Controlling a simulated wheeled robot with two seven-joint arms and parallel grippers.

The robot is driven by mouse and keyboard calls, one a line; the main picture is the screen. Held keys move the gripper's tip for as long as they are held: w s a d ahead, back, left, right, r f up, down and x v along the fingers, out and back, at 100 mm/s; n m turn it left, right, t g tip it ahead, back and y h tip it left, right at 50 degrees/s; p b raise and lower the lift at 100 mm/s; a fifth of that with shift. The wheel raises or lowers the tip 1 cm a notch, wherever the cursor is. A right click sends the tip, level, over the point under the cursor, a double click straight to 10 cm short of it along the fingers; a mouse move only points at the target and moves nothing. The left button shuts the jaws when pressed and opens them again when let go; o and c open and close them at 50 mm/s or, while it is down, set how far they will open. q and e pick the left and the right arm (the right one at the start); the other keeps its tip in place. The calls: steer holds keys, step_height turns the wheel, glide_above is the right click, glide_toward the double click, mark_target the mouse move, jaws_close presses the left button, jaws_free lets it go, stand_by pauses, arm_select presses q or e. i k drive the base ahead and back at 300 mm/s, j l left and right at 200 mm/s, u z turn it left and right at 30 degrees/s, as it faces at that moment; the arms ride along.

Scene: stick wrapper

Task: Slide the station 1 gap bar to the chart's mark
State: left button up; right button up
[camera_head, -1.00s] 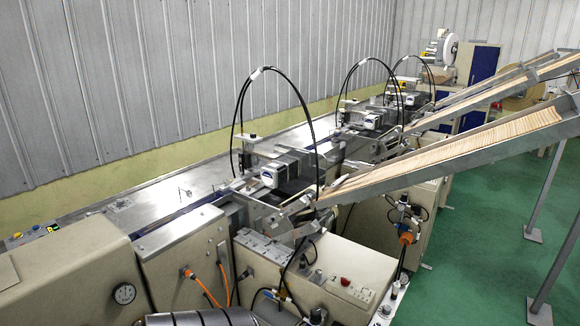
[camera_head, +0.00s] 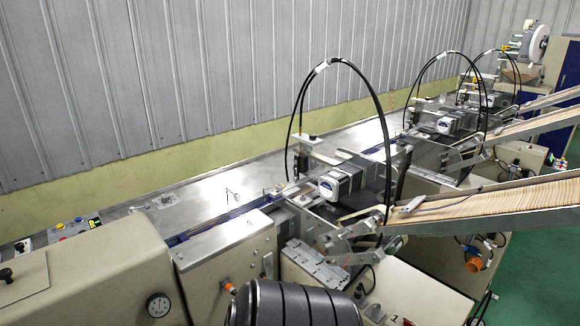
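The nearest station (camera_head: 340,187), likely station 1, stands on the machine bed right of the picture's middle. It has a motor block with a white front and a tall loop of black hose above it. I cannot make out the gap bar, its scale or a chart with a mark at this distance. A dark ribbed rounded part (camera_head: 290,304) stands at the bottom edge in front of the machine; it looks like part of my own arm. Neither of my grippers shows.
A sloped chute (camera_head: 490,205) full of wooden sticks reaches in from the right. Two similar stations (camera_head: 445,122) stand farther back. Control buttons (camera_head: 78,222) are at the left. Green floor (camera_head: 530,268) is open at right.

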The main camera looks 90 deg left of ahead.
mark_target(274, 194)
steer(key=j+u, duration=0.85)
steer(key=i+j+u, duration=0.2)
steer(key=j+u, duration=0.2)
